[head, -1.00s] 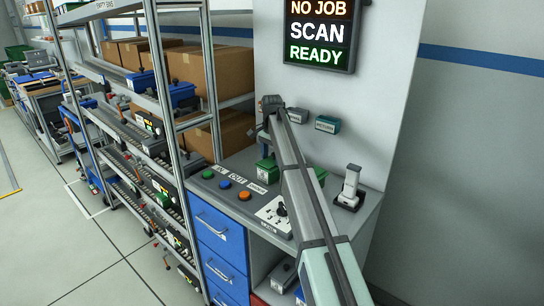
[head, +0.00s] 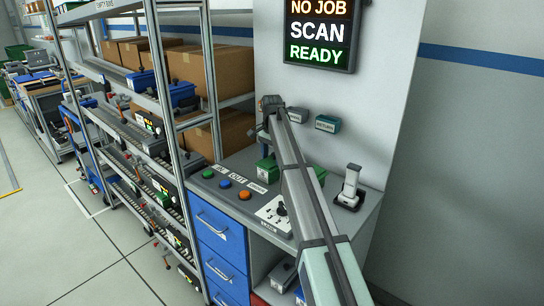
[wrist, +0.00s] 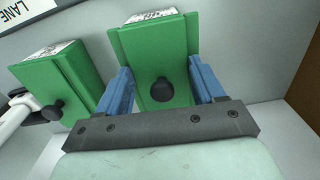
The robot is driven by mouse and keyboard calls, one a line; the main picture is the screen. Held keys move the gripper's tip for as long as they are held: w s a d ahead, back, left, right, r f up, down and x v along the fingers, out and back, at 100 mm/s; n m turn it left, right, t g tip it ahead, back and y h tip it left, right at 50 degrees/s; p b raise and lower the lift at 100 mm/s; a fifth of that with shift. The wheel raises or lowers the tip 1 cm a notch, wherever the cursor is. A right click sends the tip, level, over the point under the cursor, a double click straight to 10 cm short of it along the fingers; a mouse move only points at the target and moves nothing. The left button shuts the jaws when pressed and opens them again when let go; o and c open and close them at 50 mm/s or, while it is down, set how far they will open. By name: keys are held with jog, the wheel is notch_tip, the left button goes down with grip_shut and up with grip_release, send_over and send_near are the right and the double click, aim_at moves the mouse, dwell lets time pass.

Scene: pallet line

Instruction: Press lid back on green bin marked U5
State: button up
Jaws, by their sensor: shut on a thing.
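In the wrist view my gripper (wrist: 160,66) has its two blue fingers shut on a green bin (wrist: 143,45), one finger on each side. A round black knob shows on the bin's near face. A white label lies along its far top edge, too small to read, so I cannot tell whether it says U5. I cannot make out a lid apart from the bin. A second green bin (wrist: 65,75) with a black knob stands to the left. In the head view a green bin (head: 267,171) shows left of my arm, and my fingers are hidden.
The grey bench carries a green button (head: 207,173), an orange button (head: 244,196), a selector plate (head: 274,215) and a scanner in its stand (head: 350,187). A shelf rack (head: 213,75) stands at the left. A display (head: 319,33) reads NO JOB, SCAN, READY.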

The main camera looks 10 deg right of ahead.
jog(key=o, duration=1.1)
jog(key=shift+o, duration=0.2)
jog(key=shift+r, duration=0.1)
jog(key=shift+r, duration=3.4)
jog(key=shift+c, duration=0.2)
grip_shut()
jog(key=shift+f, duration=2)
jog(key=shift+r, duration=0.1)
